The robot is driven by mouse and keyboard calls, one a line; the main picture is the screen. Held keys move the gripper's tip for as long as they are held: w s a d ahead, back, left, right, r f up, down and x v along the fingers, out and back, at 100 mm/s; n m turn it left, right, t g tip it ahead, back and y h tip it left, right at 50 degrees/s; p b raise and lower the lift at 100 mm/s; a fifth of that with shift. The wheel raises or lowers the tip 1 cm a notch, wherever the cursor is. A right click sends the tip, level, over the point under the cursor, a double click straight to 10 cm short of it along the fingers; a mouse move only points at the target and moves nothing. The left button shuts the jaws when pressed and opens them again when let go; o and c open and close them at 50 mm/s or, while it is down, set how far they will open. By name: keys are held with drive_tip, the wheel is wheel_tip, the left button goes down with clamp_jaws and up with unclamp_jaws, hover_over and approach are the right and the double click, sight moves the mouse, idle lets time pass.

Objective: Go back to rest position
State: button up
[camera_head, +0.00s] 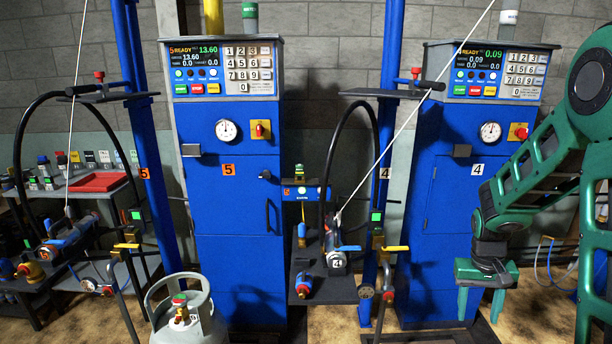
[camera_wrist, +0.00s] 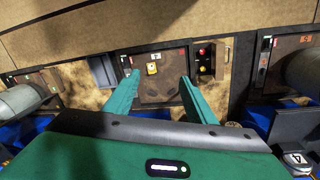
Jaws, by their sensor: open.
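My gripper (camera_head: 482,296) hangs from my green arm at the right of the head view, in front of the blue scale cabinet marked 4 (camera_head: 440,220). Its fingers point down and are apart, with nothing between them. In the wrist view my gripper (camera_wrist: 158,88) shows two green fingers spread wide over a brown plate (camera_wrist: 160,95). The fingers look clear of it, though the exact height cannot be told.
A grey gas cylinder (camera_head: 182,318) stands at the bottom left, before the blue cabinet marked 5 (camera_head: 235,200). A small stand with a filling head (camera_head: 336,258) is between the cabinets. A table with a red tray (camera_head: 98,182) is at the left.

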drive_tip(key=s+r+m, duration=0.1)
drive_tip(key=s+r, duration=0.3)
drive_tip(key=s, duration=0.5)
drive_tip(key=s+a+r+m+y, duration=0.1)
drive_tip(key=s+r, duration=0.4)
drive_tip(key=s, duration=0.4)
drive_tip(key=s+a+r, duration=0.1)
drive_tip(key=s+r, duration=0.4)
drive_tip(key=s, duration=0.4)
drive_tip(key=shift+m+y, duration=0.3)
drive_tip(key=shift+m, duration=0.1)
drive_tip(key=shift+w, duration=0.1)
drive_tip(key=shift+w+f, duration=0.3)
drive_tip(key=shift+w, duration=0.3)
